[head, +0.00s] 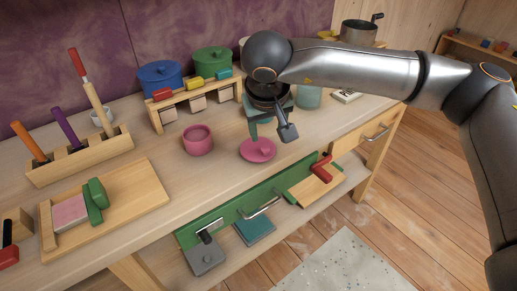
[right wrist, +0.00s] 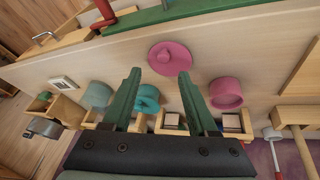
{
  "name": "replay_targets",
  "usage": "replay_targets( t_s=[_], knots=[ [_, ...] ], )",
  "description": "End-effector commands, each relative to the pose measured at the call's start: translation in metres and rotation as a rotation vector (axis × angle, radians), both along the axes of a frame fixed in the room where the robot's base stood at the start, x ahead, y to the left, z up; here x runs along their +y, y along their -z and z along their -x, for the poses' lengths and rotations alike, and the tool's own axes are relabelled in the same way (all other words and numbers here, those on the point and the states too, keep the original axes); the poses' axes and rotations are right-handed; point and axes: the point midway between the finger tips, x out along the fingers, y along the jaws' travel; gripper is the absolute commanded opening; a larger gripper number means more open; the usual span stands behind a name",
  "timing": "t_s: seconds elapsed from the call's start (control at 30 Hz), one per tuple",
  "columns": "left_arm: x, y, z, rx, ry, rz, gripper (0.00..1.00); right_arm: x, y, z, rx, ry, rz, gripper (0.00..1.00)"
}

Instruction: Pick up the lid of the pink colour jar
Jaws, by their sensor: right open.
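The pink jar (head: 198,140) stands open on the workbench, and it also shows in the right wrist view (right wrist: 226,93). Its pink lid (head: 258,150) lies flat on the bench to the right of the jar, knob up. In the right wrist view the lid (right wrist: 172,58) lies just beyond the fingertips, roughly centred between them. My right gripper (head: 268,133) is open and empty above the bench, just behind the lid in the head view. Its green fingers are spread apart in the right wrist view (right wrist: 158,78). My left gripper is in neither view.
A wooden rack (head: 193,101) with coloured blocks and lidded blue (head: 160,79) and green pots (head: 212,62) stand behind. A teal jar (right wrist: 147,98) is near my fingers. A green rail (head: 226,217) runs along the front edge. Bench around the lid is clear.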

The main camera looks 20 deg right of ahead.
Motion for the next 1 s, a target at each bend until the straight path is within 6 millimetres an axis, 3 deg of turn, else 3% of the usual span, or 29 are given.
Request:
replay_targets(
  t_s=[0.1, 0.33, 0.6, 0.93, 1.0],
  knots=[
    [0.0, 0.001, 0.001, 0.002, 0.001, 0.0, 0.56, -0.003, 0.018, -0.007, 0.003, 0.002, -0.001, 0.59],
    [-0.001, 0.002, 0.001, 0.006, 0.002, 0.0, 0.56, -0.004, 0.034, -0.015, 0.002, 0.001, -0.004, 0.59],
    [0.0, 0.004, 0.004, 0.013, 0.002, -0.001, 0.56, -0.005, 0.068, -0.032, 0.004, 0.001, -0.004, 0.59],
    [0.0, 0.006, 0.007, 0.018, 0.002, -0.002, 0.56, -0.006, 0.074, -0.035, 0.001, -0.001, -0.005, 0.59],
    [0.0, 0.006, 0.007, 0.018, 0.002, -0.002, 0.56, -0.006, 0.074, -0.035, 0.001, -0.001, -0.005, 0.51]
  ],
)
